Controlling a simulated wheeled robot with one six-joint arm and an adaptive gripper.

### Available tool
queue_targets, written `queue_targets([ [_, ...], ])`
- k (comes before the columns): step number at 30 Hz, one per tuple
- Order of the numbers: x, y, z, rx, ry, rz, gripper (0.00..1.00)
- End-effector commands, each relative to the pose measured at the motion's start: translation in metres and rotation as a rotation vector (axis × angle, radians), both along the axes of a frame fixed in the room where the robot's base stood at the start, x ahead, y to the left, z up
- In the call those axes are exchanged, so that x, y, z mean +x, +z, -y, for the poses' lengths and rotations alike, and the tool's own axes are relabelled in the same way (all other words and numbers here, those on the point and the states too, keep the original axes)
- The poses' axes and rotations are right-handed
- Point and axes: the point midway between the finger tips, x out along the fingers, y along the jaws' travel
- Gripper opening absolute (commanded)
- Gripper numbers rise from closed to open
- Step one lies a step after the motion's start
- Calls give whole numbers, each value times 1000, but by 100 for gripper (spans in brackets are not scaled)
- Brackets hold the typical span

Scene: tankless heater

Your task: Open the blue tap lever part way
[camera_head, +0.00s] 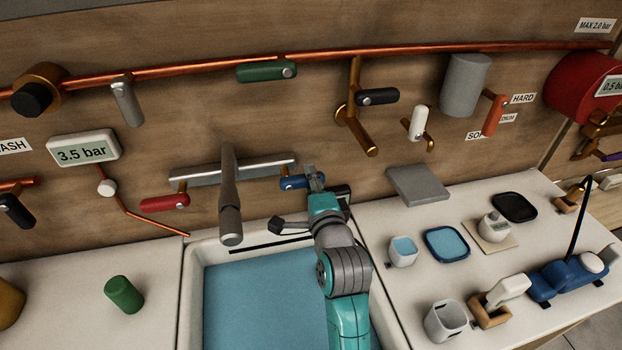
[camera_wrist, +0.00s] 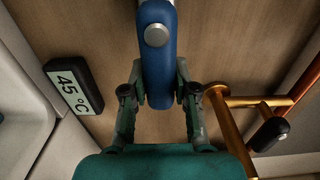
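The blue tap lever (camera_head: 293,183) sits at the right end of a grey horizontal mixer bar (camera_head: 230,170) on the wooden wall above the sink. In the head view it lies roughly level, pointing right. My gripper (camera_head: 316,180) is at its free end. In the wrist view the blue lever (camera_wrist: 156,70), with a round silver cap, comes down between the two fingers of my gripper (camera_wrist: 160,85). The finger pads lie close against both sides of the lever and appear to touch it. In the head view my gripper partly hides the lever's tip.
A red lever (camera_head: 165,203) is at the bar's left end. A grey spout (camera_head: 229,200) hangs over the blue-bottomed sink (camera_head: 195,290). Copper pipe with a black lever (camera_wrist: 268,134) is right of my gripper. A 45 °C display (camera_wrist: 74,86) is left in the wrist view.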

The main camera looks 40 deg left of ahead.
Motion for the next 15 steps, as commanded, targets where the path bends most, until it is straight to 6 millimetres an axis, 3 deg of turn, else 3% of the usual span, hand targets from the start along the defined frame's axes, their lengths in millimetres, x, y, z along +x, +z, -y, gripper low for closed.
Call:
queue_targets([
  [15,-1,-7,0,74,0,-90,0],
])
